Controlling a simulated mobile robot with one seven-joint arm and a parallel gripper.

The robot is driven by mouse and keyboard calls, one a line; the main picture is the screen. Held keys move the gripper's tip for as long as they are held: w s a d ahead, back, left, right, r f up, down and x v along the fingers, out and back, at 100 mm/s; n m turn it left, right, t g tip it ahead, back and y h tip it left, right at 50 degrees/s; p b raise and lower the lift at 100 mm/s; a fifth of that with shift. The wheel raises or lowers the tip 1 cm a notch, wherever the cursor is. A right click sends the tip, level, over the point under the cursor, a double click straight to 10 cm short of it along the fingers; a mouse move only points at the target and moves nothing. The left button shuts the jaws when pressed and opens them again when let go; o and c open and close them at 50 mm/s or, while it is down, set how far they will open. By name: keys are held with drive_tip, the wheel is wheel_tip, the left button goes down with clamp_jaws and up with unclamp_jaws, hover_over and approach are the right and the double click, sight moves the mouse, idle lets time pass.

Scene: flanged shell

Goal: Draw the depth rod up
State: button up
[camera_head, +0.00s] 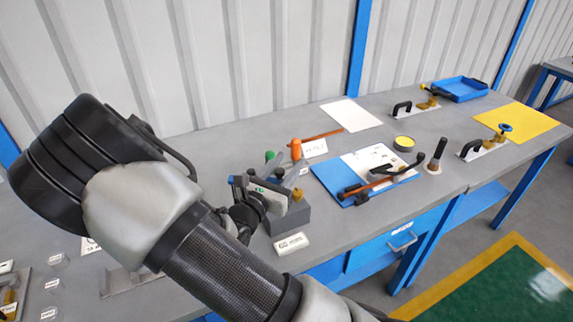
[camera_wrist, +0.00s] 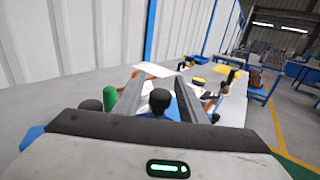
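A black round-topped knob (camera_wrist: 160,100) shows between my fingers in the wrist view; whether it is the top of the depth rod I cannot tell. My gripper (camera_wrist: 157,88) has its two grey fingers apart, one on each side of the knob, with visible gaps. In the head view my gripper (camera_head: 268,190) is at a grey block (camera_head: 288,220) near the front edge of the bench. The gripper and wrist hide much of that block's top. No rod shaft is clearly visible.
A green handle (camera_wrist: 109,98) stands just left of my fingers; it also shows in the head view (camera_head: 270,156), near an orange-topped handle (camera_head: 296,148). A blue clipboard (camera_head: 328,180) with tools lies to the right. A white label (camera_head: 291,243) lies in front of the block.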

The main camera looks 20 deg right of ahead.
clamp_jaws()
wheel_tip(320, 180, up, 7)
drive_tip(key=p, duration=0.5)
drive_tip(key=shift+p, duration=0.4)
unclamp_jaws()
drive_tip(key=shift+a, duration=0.1)
drive_tip(key=b+v, duration=0.1)
drive_tip(key=v, duration=1.6)
